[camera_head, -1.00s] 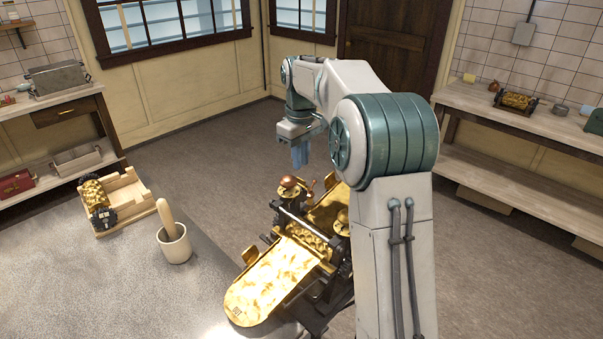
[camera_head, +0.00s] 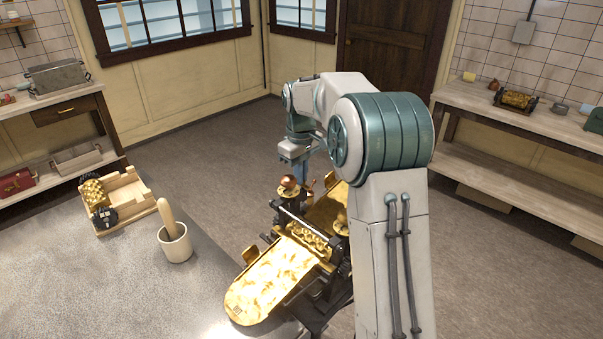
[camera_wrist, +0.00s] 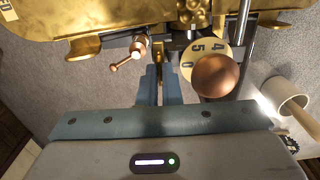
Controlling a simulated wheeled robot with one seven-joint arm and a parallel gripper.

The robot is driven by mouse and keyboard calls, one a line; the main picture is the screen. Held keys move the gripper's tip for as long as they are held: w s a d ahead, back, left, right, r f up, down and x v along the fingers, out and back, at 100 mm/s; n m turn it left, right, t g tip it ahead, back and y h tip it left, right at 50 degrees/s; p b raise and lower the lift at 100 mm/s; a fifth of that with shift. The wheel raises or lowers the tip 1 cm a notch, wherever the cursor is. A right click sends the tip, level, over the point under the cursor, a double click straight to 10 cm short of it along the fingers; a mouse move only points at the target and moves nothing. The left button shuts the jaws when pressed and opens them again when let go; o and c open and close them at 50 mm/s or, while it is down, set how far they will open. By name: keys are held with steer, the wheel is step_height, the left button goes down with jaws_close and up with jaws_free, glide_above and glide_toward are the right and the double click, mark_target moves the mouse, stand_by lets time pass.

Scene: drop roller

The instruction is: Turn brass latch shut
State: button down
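The roller machine (camera_head: 270,278) has a bright gold tray and an embossed roller. The fingertips are just right of the latch in the wrist view; contact is unclear.
A copper knob (camera_wrist: 216,75) with a numbered dial (camera_wrist: 205,57) stands close right of my fingers. A mortar with pestle (camera_head: 175,243) and a wooden cradle (camera_head: 130,200) holding a gold roller sit on the left table. The floor behind the machine is clear.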

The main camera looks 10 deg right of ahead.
steer(key=m, duration=0.4)
steer(key=shift+d+m, duration=0.1)
steer(key=shift+m, duration=0.2)
steer(key=m, duration=0.4)
steer(key=shift+w+d+m, duration=0.1)
steer(key=shift+m, duration=0.2)
steer(key=m, duration=0.4)
steer(key=shift+d+r+m+p, duration=0.1)
steer(key=shift+m+p, duration=0.2)
steer(key=shift+p, duration=0.05)
steer(key=shift+d+m, duration=0.1)
steer(key=shift+m, duration=2)
steer(key=c, duration=1.9)
jaws_free()
